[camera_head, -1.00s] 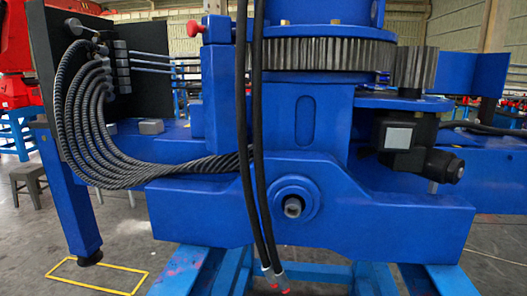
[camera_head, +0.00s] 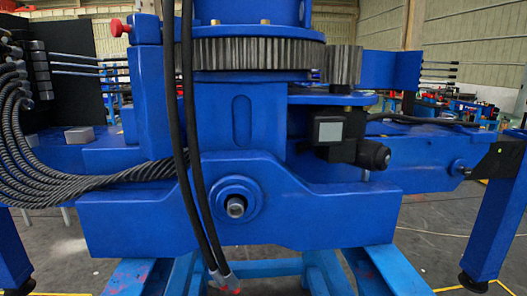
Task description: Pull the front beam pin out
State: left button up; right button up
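A blue crane base fills the middle of the head view. A grey metal pin end (camera_head: 236,207) sticks out of a round blue boss on the front of its lower block (camera_head: 320,215). At the right, a blue beam (camera_head: 420,172) runs out to an outrigger leg (camera_head: 497,215). A small pin-like fitting (camera_head: 460,168) sits near the beam's outer end, beside a dark bracket. I cannot tell which of these the task calls the front beam pin. Neither of my grippers is in view.
Two black hoses (camera_head: 195,150) hang in front of the block, just left of the boss. Ribbed hoses (camera_head: 60,180) loop at the left. Light blue stand legs (camera_head: 375,270) carry the crane. Floor between stand and right leg is open.

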aim_at(467, 171)
jog(key=z, duration=1.35)
jog(key=i+l, duration=0.7)
jog(key=i+z, duration=0.05)
jog(key=i, duration=0.05)
